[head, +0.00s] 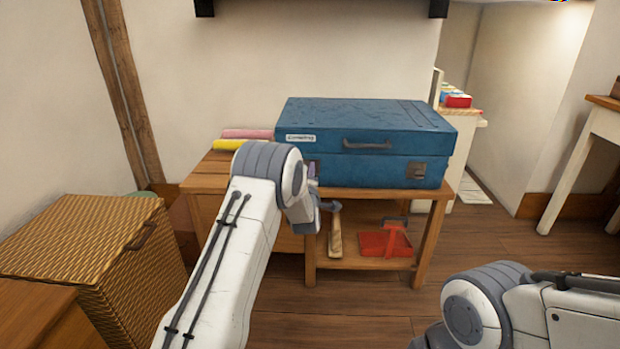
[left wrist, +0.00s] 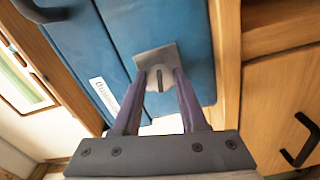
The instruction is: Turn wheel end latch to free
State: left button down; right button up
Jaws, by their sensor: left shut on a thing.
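A blue case (head: 370,118) with a dark front handle (head: 366,145) lies shut on a wooden bench. Another grey latch (left wrist: 155,54), with a small raised knob, sits near the label at the left end. My arm hides that latch in the head view. My left gripper (left wrist: 160,80) is shut on this knob, a purple finger on each side. In the head view only a bit of its fingers (head: 312,170) shows. My right gripper is out of view; only its arm shows at the lower right.
The bench (head: 440,192) has a lower shelf with a red dustpan-like item (head: 385,243) and a wooden piece (head: 335,236). Pink and yellow rolls (head: 240,139) lie left of the case. A wicker hamper (head: 90,245) stands at the left.

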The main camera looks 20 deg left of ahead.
pick_arm(q)
jog(key=shift+n+b, duration=0.35)
jog(key=shift+n, duration=0.75)
jog(key=shift+c, duration=2.2)
grip_release()
jog(key=shift+s, duration=0.1)
jog(key=p+v, duration=0.3)
jog(key=v, duration=0.7)
jog(key=shift+s, duration=0.15)
